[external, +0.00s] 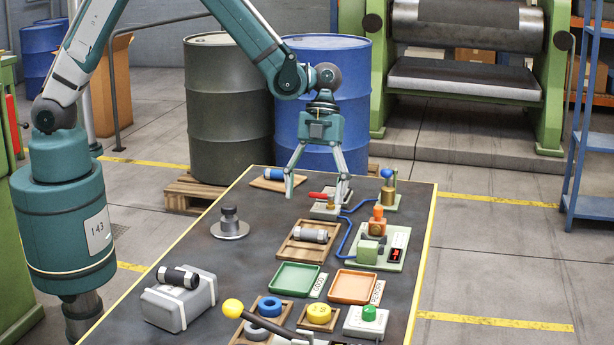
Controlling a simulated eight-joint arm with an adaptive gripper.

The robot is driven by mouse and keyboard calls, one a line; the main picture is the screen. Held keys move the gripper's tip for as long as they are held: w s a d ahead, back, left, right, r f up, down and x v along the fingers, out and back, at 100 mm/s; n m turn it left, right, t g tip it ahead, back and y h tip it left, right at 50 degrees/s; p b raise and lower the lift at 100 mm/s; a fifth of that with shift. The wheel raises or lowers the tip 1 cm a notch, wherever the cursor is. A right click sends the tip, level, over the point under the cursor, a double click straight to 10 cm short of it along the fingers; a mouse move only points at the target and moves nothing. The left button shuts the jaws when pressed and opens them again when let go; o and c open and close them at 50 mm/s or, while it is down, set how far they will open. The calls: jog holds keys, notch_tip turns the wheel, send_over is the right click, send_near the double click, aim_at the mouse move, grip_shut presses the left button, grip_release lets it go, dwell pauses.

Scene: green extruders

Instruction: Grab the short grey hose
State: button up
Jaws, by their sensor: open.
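A short grey cylinder (310,234), which looks like the short grey hose, lies on its side in a wooden tray (285,253) near the middle of the table. A darker short cylinder with a pale band (178,277) lies on a grey box at the front left; I cannot tell for sure which piece is the named hose. My gripper (315,197) points down with its fingers spread, open and empty. In the picture it is above the wooden tray, near a red-handled fixture (323,196). Its exact height is unclear.
A blue tube (341,238) runs beside the tray to a green-and-orange device (375,245). Green (296,277) and orange (353,287) trays are in front. A round metal stand (229,227) is left, with clear table around it.

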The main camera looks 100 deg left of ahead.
aim_at(310, 229)
jog(key=shift+x, duration=1.25)
jog(key=shift+f, duration=0.1)
jog(key=shift+b+x, duration=0.3)
jog(key=shift+x, duration=2.25)
jog(key=shift+d, duration=0.15)
jog(key=c, duration=1)
